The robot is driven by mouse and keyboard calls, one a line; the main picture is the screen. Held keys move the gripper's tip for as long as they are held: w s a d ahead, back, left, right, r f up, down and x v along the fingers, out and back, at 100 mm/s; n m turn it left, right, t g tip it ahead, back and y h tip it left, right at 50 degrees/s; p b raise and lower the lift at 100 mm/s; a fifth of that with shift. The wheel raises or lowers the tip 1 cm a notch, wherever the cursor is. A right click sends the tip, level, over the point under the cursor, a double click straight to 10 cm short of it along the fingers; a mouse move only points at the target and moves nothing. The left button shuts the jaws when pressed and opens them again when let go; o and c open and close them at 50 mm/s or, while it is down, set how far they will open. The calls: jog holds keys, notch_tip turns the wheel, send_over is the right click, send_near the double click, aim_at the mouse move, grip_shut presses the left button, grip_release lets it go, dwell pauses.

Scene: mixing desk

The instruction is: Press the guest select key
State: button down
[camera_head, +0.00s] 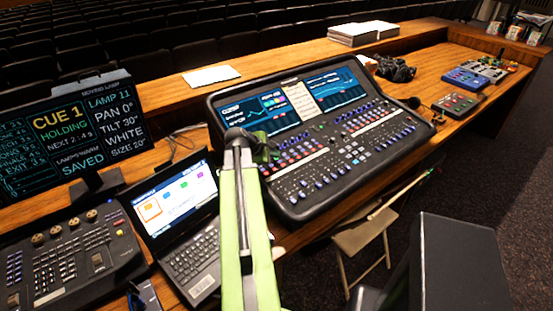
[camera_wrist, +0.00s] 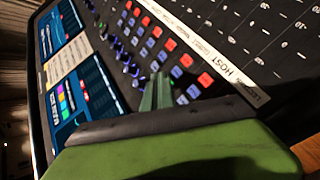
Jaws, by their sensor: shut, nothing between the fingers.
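The mixing desk (camera_head: 352,138) stands on the wooden counter with two lit screens and rows of knobs, keys and faders. In the wrist view its red and blue keys (camera_wrist: 186,61) run in rows beside a white label strip (camera_wrist: 205,55). "HOST" is readable near the strip's lower right; the other names are too small or blurred, so I cannot tell which key is the guest select. My gripper (camera_wrist: 157,88) is shut and empty, its green fingers over the blue key and knob rows. I cannot tell whether the tips touch. In the head view my gripper (camera_head: 268,150) is over the desk's left part, partly hidden by my arm.
A laptop (camera_head: 190,255) and a lighting console (camera_head: 70,255) stand left of the desk, with a cue monitor (camera_head: 70,140) behind. Headphones (camera_head: 397,69), papers (camera_head: 211,76) and small pedal boxes (camera_head: 458,103) lie on the counter. A folding stool (camera_head: 365,236) stands in front.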

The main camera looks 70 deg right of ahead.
jog(key=shift+r, duration=0.1)
jog(key=shift+r+p, duration=0.65)
jog(key=shift+p, duration=0.1)
jog(key=r+p, duration=0.5)
jog(key=shift+s+a, duration=0.2)
jog(key=shift+s, duration=0.1)
dwell(0.4)
